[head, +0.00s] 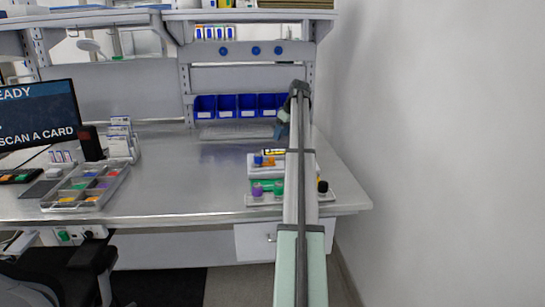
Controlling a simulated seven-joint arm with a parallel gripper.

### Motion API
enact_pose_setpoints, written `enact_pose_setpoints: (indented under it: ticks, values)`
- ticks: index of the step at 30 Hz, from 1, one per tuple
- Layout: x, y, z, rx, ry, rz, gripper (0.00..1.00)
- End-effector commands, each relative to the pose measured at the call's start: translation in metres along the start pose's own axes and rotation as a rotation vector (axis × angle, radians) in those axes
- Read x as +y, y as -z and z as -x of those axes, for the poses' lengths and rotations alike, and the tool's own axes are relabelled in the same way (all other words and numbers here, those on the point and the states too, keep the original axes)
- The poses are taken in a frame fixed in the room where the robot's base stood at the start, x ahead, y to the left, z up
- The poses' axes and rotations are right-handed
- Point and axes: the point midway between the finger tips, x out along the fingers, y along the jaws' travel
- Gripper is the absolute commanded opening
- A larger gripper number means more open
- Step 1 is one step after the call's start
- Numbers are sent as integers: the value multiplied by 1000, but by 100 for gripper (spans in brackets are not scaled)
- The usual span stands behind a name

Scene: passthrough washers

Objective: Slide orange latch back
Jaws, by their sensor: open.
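A small orange part (269,162), which looks like the latch, sits on a light fixture (253,169) on the right side of the bench. A blue part (258,159) is just left of it. My arm passes over the right side of the fixture and hides part of it. My gripper (280,132) hangs from the arm's far end, behind and above the orange part and apart from it. It looks small and dark, open, with nothing seen in it.
In front stands a base with purple (257,190) and green (278,187) knobs and a black knob (323,186). Blue bins (227,106) line the back. A sorting tray (87,187) and monitor (38,115) are left. The bench middle (190,175) is clear.

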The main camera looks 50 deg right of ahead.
Motion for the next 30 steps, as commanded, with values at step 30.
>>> enact_pose_setpoints:
  ticks: [30]
  values:
    - [-1,0,-131,0,0,1,56]
